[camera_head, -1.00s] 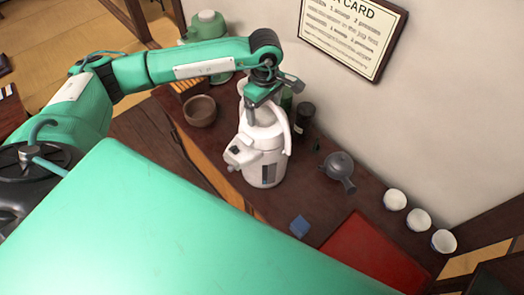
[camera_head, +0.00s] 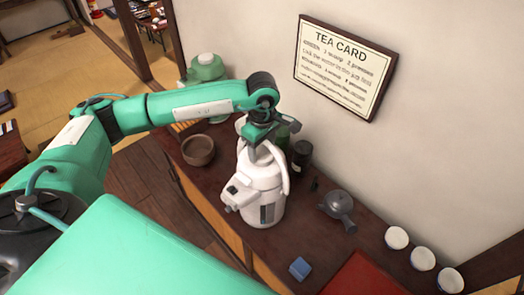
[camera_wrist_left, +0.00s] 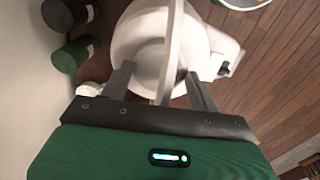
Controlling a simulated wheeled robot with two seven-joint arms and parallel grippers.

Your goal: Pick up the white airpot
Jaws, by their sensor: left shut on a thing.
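The white airpot (camera_head: 262,180) stands upright on the dark wooden counter in the head view, its spout towards the lower left. My left gripper (camera_head: 257,143) comes down on its top from above. In the left wrist view the airpot's white handle (camera_wrist_left: 166,45) passes between the two fingers of my left gripper (camera_wrist_left: 160,74), which is shut on it. The airpot's round lid (camera_wrist_left: 140,40) lies beyond the handle. The finger contact is partly hidden in the head view. I cannot see any gap under the airpot. My right gripper is not in view.
A dark canister (camera_head: 301,157) is close at right. A grey teapot (camera_head: 338,204), white cups (camera_head: 397,238), blue block (camera_head: 299,268) and red mat (camera_head: 360,275) lie further right. A wall backs the counter.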

